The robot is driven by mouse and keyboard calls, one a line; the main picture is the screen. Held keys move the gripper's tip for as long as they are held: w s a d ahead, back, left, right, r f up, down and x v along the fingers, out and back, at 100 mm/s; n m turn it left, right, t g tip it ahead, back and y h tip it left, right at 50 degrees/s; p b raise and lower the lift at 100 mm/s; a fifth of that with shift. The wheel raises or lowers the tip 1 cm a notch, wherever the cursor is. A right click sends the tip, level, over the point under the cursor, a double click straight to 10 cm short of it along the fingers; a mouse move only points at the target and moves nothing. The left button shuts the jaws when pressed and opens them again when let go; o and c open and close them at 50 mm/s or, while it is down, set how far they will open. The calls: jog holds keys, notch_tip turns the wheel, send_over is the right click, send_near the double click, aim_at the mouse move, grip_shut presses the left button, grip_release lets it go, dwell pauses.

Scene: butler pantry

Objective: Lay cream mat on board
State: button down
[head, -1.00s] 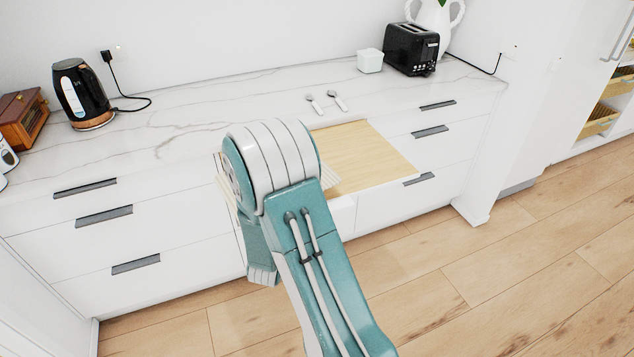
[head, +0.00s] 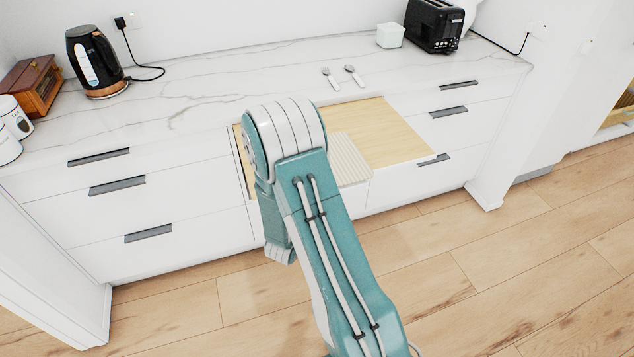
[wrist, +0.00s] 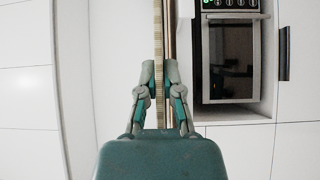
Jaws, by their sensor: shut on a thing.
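The cream mat (head: 351,160) is ribbed and shows to the right of my arm in the head view, over the front part of the pale wooden board (head: 395,130). My arm hides the rest of the mat and the middle of the board. In the wrist view the mat (wrist: 159,30) is an edge-on ribbed strip, close beside and parallel to a thin edge. My gripper (wrist: 159,75) is shut on the mat's edge. I cannot tell whether the mat touches the board. The gripper is hidden behind the arm in the head view.
Two spoons (head: 342,77) lie on the marble counter behind the board. A black kettle (head: 93,62) and wooden box (head: 35,85) stand at left. An oven (wrist: 230,60) shows in the wrist view.

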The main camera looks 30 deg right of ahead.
jog(key=shift+a+f, duration=0.2)
jog(key=shift+f, duration=0.25)
jog(key=c, duration=0.7)
grip_release()
jog(key=v, duration=1.2)
jog(key=shift+f, duration=0.1)
jog(key=shift+w, duration=0.15)
